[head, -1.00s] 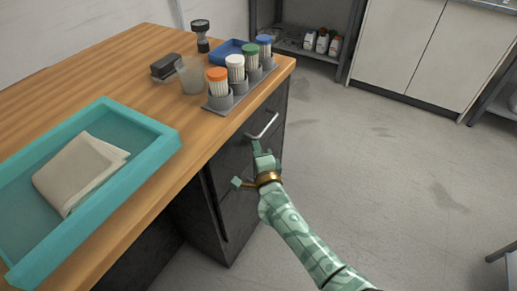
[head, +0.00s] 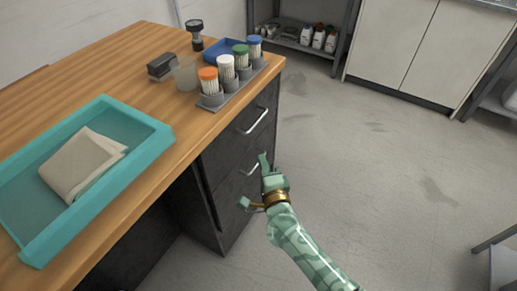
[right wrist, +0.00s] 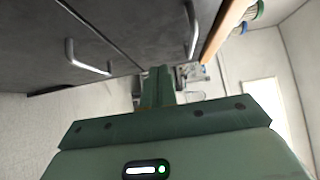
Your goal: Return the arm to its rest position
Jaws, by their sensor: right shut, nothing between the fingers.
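My right gripper (head: 263,160) is shut and empty. In the head view it is in front of the dark drawer cabinet (head: 232,180), near the lower drawer handle (head: 250,170). I cannot tell whether it touches that handle. My right arm comes up from the bottom of the head view. In the right wrist view the shut fingers (right wrist: 158,85) point away from the camera, with the cabinet's drawer fronts and two metal handles beside them. My left gripper does not show.
The wooden table (head: 110,65) holds a teal tray (head: 150,150) with a folded cloth (head: 80,165). A grey rack (head: 240,88) with several capped filters stands at its right edge, near a blue tray (head: 222,48) and a clear cup (head: 185,75). The floor on the right is mostly open.

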